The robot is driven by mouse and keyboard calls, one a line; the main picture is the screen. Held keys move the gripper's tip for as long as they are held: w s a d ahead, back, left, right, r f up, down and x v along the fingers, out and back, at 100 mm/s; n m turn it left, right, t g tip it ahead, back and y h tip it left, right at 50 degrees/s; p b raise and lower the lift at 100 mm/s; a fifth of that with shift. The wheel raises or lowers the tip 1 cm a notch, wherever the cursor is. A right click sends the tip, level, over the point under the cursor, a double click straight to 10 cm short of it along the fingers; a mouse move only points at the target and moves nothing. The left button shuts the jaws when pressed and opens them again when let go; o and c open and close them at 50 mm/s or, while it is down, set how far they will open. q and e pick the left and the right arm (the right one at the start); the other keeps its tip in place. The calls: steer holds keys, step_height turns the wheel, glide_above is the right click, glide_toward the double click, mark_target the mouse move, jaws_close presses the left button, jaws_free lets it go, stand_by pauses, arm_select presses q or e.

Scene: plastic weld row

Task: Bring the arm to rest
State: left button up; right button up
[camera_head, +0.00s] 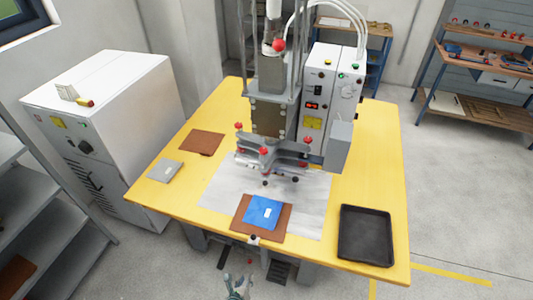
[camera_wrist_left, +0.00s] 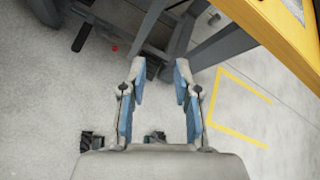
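My left gripper (camera_head: 236,286) shows at the bottom of the head view, low in front of the yellow table (camera_head: 376,160) and clear of it. In the left wrist view the gripper (camera_wrist_left: 158,68) has its two blue-padded fingers apart, with only floor and the machine's base between them. It is open and empty. The table's yellow edge (camera_wrist_left: 274,42) is at the upper right there. My right gripper is in neither view.
A welding press (camera_head: 268,105) stands on the table. A blue piece (camera_head: 262,212) lies on a brown sheet (camera_head: 240,204) at the front. A black tray (camera_head: 365,236) is at right. A grey shelf (camera_head: 40,215) stands at left. Floor in front is open.

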arm_select(q)
steer(key=s+a+f+n+g+y, duration=0.1)
steer(key=s+a+f+n+g, duration=0.1)
steer(key=s+a+f+n, duration=0.4)
steer(key=s+a+f+n+g, duration=0.15)
steer(key=f+n, duration=0.25)
steer(key=f, duration=0.4)
steer(key=s+a+f+n+g+y, duration=0.1)
steer(key=s+a+f+n+g, duration=0.1)
steer(key=s+a+f+n, duration=0.3)
steer(key=s+a+f+n+g, duration=0.1)
steer(key=s+f+n, duration=0.3)
steer(key=s, duration=0.4)
steer(key=s+a+f+n+g, duration=0.1)
steer(key=s+f+n+g, duration=0.1)
steer(key=s+f+n, duration=0.2)
steer(key=s+a+f+n+g, duration=0.1)
steer(key=s+f+n, duration=0.3)
steer(key=s+n, duration=0.4)
steer(key=s+a, duration=0.1)
steer(key=s, duration=0.4)
steer(key=shift+f+y, duration=0.2)
steer(key=shift+y, duration=0.2)
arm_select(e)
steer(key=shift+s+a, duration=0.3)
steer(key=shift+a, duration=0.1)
